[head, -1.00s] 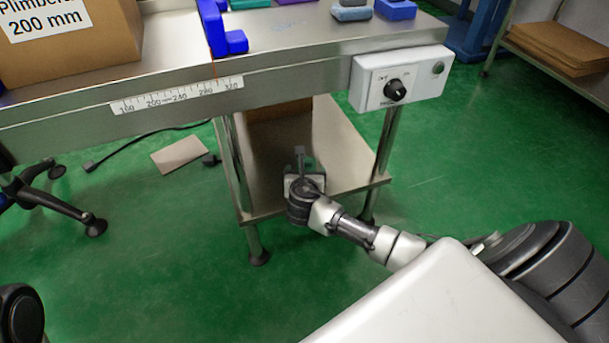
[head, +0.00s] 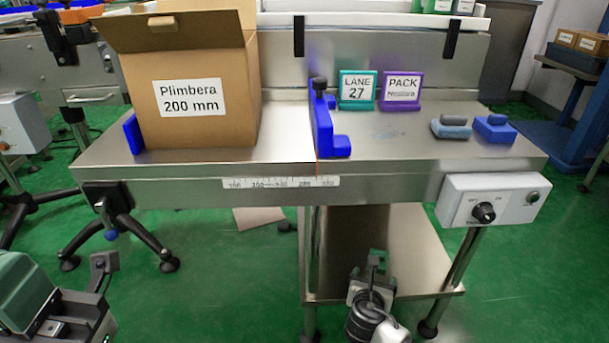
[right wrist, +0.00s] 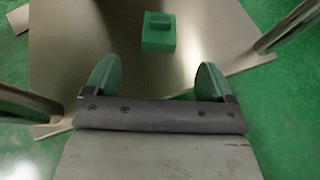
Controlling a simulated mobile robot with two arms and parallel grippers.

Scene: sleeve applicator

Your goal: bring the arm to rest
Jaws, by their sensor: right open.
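My right gripper (head: 375,270) hangs low in the head view, in front of the table's lower shelf (head: 415,245). Part of my right arm shows below it at the bottom edge. In the right wrist view, its two green fingers (right wrist: 154,78) are spread wide apart with nothing between them.
A steel table carries an open cardboard box (head: 200,80), a blue stop (head: 325,125), two signs and two small blocks. A control box (head: 490,200) is on its front right. Green floor is open around the table.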

